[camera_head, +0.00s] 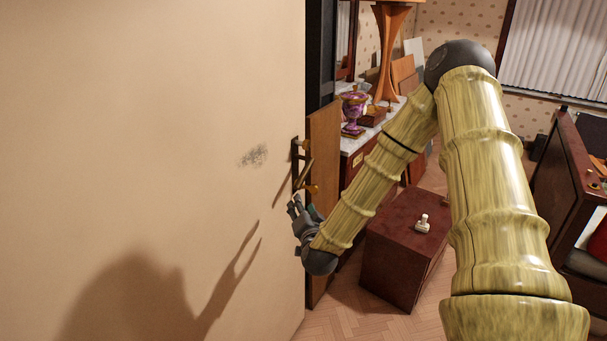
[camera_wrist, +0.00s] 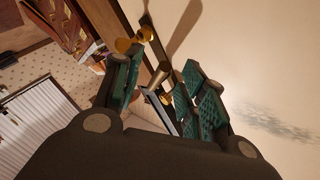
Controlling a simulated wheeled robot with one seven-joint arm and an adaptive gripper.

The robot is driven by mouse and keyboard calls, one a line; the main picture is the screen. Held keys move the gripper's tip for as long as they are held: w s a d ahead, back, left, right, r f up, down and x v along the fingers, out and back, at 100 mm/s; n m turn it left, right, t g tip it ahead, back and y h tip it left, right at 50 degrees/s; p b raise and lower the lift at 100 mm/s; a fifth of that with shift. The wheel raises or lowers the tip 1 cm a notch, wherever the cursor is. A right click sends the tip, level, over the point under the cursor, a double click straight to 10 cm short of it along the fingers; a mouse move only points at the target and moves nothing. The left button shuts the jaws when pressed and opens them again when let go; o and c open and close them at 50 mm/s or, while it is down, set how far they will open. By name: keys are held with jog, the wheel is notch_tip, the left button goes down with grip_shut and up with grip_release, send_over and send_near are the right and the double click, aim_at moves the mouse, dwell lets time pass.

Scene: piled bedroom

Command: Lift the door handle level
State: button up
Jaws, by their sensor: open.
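The door handle (camera_head: 304,174) is a brass lever on a dark plate near the edge of the beige door (camera_head: 150,130). In the head view its lever slants down rather than lying level. My gripper (camera_head: 303,207) is just below the handle, close to the door face, with its fingers pointing up. In the wrist view my gripper (camera_wrist: 157,68) is open, with green-padded fingers apart on both sides. Part of the brass handle (camera_wrist: 158,78) shows in the gap between them. I cannot tell whether a finger touches it.
A dark red-brown box (camera_head: 400,245) with a small white figure (camera_head: 423,223) on top stands on the floor to the right. Behind the door edge, a marble-topped cabinet (camera_head: 362,148) holds a purple vase (camera_head: 353,108). Wooden furniture (camera_head: 563,170) stands at the far right.

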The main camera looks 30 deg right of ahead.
aim_at(304, 179)
jog(key=shift+m+h, duration=0.7)
jog(key=w+d+r+p, duration=0.1)
jog(key=w+d, duration=0.1)
jog(key=w, duration=0.1)
jog(key=w+d+r+p, duration=0.1)
jog(key=w+d, duration=0.2)
jog(key=w, duration=0.1)
jog(key=w+d+r+p, duration=0.1)
jog(key=w+d, duration=0.1)
jog(key=w, duration=0.1)
jog(key=shift+w+d+r, duration=0.15)
jog(key=shift+w+r, duration=0.05)
jog(key=shift+r, duration=0.15)
